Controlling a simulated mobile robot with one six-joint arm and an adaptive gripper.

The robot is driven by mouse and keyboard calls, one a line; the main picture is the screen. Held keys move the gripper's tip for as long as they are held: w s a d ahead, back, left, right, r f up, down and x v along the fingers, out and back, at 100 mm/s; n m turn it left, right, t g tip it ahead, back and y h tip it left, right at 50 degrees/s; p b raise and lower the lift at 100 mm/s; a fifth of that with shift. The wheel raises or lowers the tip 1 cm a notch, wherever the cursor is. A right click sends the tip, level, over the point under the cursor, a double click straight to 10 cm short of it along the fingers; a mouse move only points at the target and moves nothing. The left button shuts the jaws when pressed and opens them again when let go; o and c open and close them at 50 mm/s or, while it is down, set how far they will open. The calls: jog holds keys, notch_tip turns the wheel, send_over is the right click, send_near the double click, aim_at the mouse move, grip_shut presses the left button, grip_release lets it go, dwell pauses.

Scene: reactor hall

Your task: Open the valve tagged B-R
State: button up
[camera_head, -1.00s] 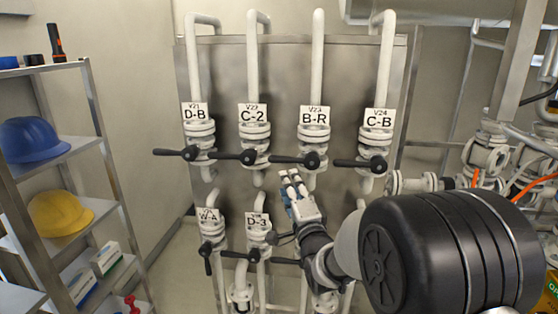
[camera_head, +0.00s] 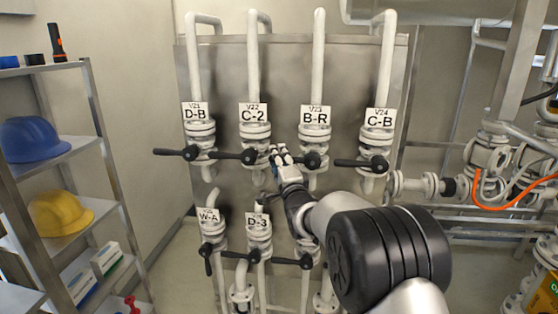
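The valve tagged B-R (camera_head: 314,133) is in the upper row of the panel, third from the left. Its white tag (camera_head: 315,116) hangs above the body. Its black handle (camera_head: 312,160) lies sideways, with its round hub on the right and the lever reaching left. My gripper (camera_head: 280,158) is at the left end of this lever, between the C-2 and B-R valves. The fingers overlap the lever in the picture. I cannot tell whether they touch it or how far they are closed.
Valve C-2 (camera_head: 254,133) is close on the left and valve C-B (camera_head: 378,135) on the right, both with sideways black handles. Valve D-3 (camera_head: 259,237) and valve W-A (camera_head: 211,229) are below. A shelf (camera_head: 105,146) with helmets stands at the left.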

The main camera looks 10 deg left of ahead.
grip_shut()
dwell(0.3)
dwell(0.4)
